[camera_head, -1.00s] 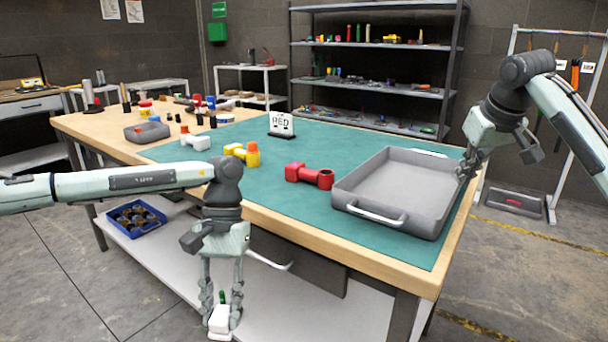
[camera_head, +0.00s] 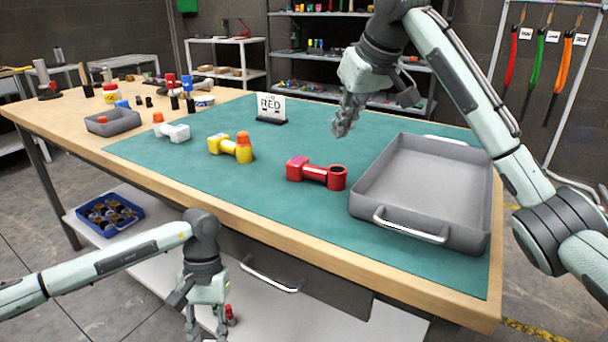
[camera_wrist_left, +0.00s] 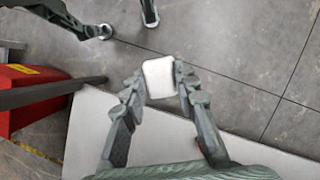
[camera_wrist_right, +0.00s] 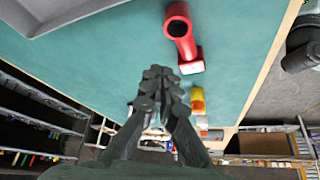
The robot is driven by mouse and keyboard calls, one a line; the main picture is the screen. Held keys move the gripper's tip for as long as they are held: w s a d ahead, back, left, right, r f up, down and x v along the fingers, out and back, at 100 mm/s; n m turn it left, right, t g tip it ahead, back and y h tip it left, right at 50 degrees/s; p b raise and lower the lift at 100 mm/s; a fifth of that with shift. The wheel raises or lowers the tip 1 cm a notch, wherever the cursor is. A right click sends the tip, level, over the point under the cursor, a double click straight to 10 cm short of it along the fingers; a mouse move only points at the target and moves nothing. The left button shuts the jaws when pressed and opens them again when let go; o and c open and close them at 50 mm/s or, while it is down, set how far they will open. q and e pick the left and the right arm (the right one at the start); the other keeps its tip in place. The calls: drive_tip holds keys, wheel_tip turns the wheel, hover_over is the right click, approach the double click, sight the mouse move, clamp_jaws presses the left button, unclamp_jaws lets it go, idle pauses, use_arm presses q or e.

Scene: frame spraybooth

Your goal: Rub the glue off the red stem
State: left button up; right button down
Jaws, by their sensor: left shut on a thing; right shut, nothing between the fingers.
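The red stem (camera_head: 316,173) lies on the green mat, with a block-like end on the left and an open round socket on the right. It also shows in the right wrist view (camera_wrist_right: 183,38). I cannot make out glue on it. My right gripper (camera_head: 342,128) is shut and empty, above the mat behind the red stem. In the right wrist view its fingers (camera_wrist_right: 160,80) are together, apart from the stem. My left gripper (camera_head: 205,325) is low in front of the table. In the left wrist view it is shut on a small white block (camera_wrist_left: 159,77).
A grey tray (camera_head: 432,142) stands right of the red stem. A yellow stem (camera_head: 231,148) and a white stem (camera_head: 173,132) lie to its left. A grey bin (camera_head: 112,121) is far left. The mat's front is clear.

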use_arm(q)
drive_tip(key=shift+s, duration=0.1)
use_arm(e)
drive_tip(key=shift+s+d+f, duration=0.1)
drive_tip(key=shift+f, duration=0.7)
use_arm(q)
drive_tip(key=shift+f+b, duration=0.4)
use_arm(e)
drive_tip(key=shift+f, duration=1.55)
drive_tip(key=shift+f, duration=0.55)
use_arm(q)
drive_tip(key=shift+r, duration=0.1)
drive_tip(key=shift+r+p, duration=0.4)
drive_tip(key=shift+p, duration=0.05)
use_arm(e)
drive_tip(key=shift+r, duration=3.05)
